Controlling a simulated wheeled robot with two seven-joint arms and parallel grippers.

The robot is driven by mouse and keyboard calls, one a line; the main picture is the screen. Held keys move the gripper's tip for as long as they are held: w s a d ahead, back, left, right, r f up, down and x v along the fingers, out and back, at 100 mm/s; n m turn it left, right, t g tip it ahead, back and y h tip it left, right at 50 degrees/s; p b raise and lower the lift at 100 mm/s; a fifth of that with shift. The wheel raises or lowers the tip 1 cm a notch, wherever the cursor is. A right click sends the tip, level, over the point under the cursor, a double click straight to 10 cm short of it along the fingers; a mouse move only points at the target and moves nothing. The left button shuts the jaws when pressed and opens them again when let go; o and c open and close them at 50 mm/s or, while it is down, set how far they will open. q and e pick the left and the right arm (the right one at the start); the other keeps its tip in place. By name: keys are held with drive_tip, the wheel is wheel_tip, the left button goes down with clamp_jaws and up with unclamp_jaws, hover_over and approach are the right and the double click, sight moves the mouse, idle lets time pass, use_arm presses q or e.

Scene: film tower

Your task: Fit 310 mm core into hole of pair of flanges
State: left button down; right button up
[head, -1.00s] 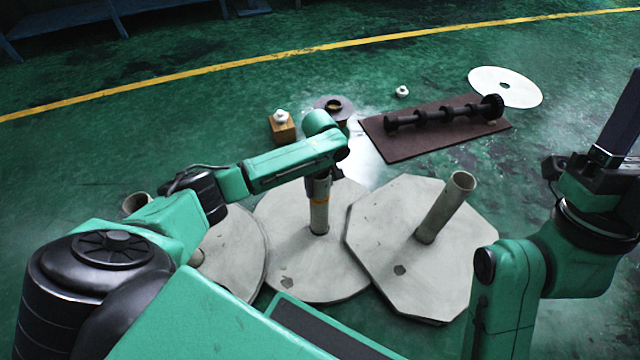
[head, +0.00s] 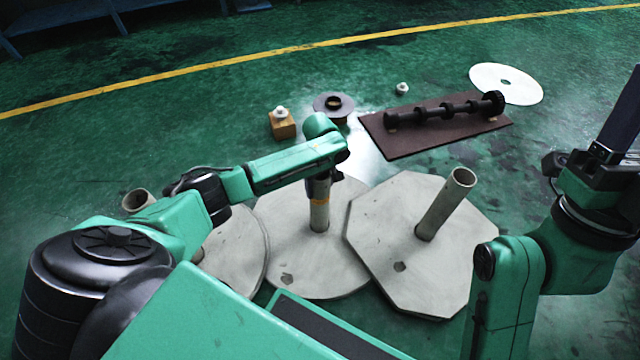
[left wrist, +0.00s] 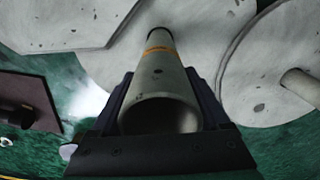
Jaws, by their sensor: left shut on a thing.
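My left gripper (head: 319,185) is shut on a grey tubular core (head: 319,214) with an orange band. The core stands about upright over the middle round grey flange (head: 345,268). In the left wrist view the core (left wrist: 160,75) runs from between the jaws to the flange, its far end at a dark-rimmed spot that looks like the hole. I cannot tell how deep it sits. The flange seems to lie on another plate, its edge doubled. My right arm is at the right; its gripper end (head: 612,145) is dark, and its jaws are unclear.
An octagonal flange (head: 380,240) with a tilted-looking tube (head: 446,205) overlaps at right. A round flange (head: 235,255) lies at left, with a tube (head: 138,201) nearby. Behind are a brown mat (head: 400,145) with a dark shaft (head: 440,110), a wooden block (head: 283,128) and a white disc (head: 490,75).

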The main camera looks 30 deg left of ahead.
use_arm(q)
drive_tip(key=shift+f, duration=0.55)
unclamp_jaws()
drive_tip(key=shift+r, duration=0.15)
wheel_tip(320, 180, up, 14)
drive_tip(key=p, duration=0.8)
drive_tip(key=shift+r, duration=0.2)
